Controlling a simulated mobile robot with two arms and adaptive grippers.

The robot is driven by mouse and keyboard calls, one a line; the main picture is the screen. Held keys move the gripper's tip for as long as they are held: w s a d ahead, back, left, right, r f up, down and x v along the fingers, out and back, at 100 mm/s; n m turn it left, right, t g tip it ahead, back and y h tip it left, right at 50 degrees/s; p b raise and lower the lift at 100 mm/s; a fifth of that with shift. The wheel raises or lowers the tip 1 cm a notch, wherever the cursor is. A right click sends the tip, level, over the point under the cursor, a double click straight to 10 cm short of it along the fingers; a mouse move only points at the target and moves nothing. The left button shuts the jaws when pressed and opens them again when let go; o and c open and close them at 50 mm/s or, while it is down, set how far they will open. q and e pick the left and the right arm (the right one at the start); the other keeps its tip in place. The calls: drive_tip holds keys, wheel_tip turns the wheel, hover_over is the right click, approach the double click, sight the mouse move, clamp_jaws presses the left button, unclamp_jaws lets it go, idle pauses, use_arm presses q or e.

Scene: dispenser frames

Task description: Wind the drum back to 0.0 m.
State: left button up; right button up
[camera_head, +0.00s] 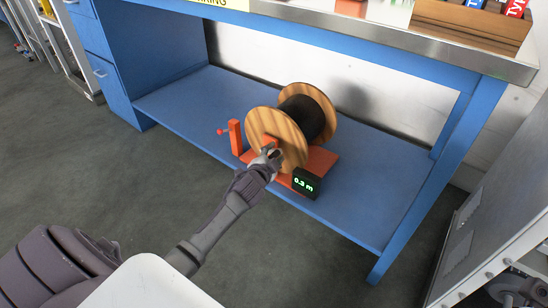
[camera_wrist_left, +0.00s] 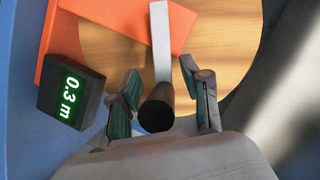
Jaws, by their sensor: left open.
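The drum (camera_head: 290,160) has two wooden flanges with dark cable (camera_head: 304,115) between them. It stands on an orange base (camera_head: 322,160) on the blue lower shelf. Its display (camera_head: 305,183) reads 0.3 m, and the same reading shows on the display in the left wrist view (camera_wrist_left: 70,92). My left gripper (camera_head: 268,153) is at the near flange. In the left wrist view, its open fingers (camera_wrist_left: 160,76) stand on either side of the dark crank knob (camera_wrist_left: 157,108), at the end of a pale crank arm (camera_wrist_left: 161,40). Contact with the knob is unclear. My right gripper is out of view.
An orange post with a small red knob (camera_head: 222,131) stands left of the drum. The blue shelf (camera_head: 180,105) is otherwise clear. The bench top (camera_head: 400,40) overhangs it, with a blue leg (camera_head: 425,180) at right. A grey cabinet (camera_head: 490,220) stands further right.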

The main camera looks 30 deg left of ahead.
use_arm(q)
drive_tip(key=shift+c, duration=0.3)
clamp_jaws()
